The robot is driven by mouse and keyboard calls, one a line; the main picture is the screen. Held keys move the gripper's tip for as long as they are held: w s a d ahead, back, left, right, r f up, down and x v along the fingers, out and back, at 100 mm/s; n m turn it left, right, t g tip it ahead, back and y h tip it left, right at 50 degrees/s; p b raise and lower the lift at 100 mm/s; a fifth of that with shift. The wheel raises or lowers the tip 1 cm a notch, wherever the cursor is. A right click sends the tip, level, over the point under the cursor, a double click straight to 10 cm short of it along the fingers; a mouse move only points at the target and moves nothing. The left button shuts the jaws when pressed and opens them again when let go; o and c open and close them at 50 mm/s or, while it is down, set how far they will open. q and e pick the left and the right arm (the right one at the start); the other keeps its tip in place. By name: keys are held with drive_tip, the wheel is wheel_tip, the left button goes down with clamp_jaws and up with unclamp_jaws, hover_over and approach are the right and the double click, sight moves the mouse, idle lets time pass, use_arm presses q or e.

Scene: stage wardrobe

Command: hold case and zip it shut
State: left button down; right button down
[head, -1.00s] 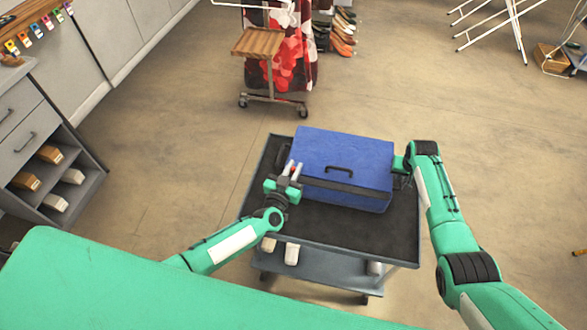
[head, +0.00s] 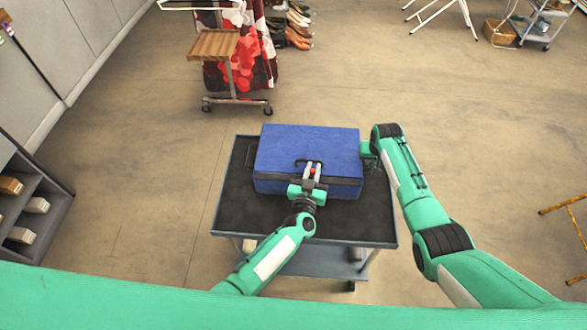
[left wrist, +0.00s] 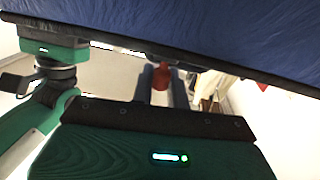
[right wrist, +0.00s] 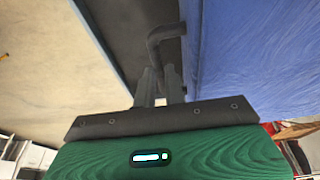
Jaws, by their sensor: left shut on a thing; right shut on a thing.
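The blue case (head: 300,145) lies with its lid down on the cart, a dark seam band (head: 275,178) running along its near side. My left gripper (head: 314,168) is at the near side, right of its middle, shut on a small red zip pull (head: 313,172); the pull also shows between the fingers in the left wrist view (left wrist: 161,77). My right gripper (right wrist: 158,88) is shut on the dark side handle (right wrist: 163,42) at the case's right end. Its fingers are mostly hidden in the head view. How far the seam is closed cannot be told.
The dark-topped cart (head: 235,210) has bare room left of and in front of the case. A wheeled stand with a wooden top (head: 214,44) and red patterned cloth are behind. Grey shelving (head: 50,205) stands at left. Floor is clear around the cart.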

use_arm(q)
drive_tip(key=shift+d, duration=1.35)
use_arm(e)
drive_tip(key=shift+a, duration=0.1)
use_arm(q)
drive_tip(key=c, duration=1.4)
unclamp_jaws()
drive_tip(key=s+a, duration=0.2)
drive_tip(key=s, duration=1)
use_arm(e)
drive_tip(key=c, duration=1.4)
unclamp_jaws()
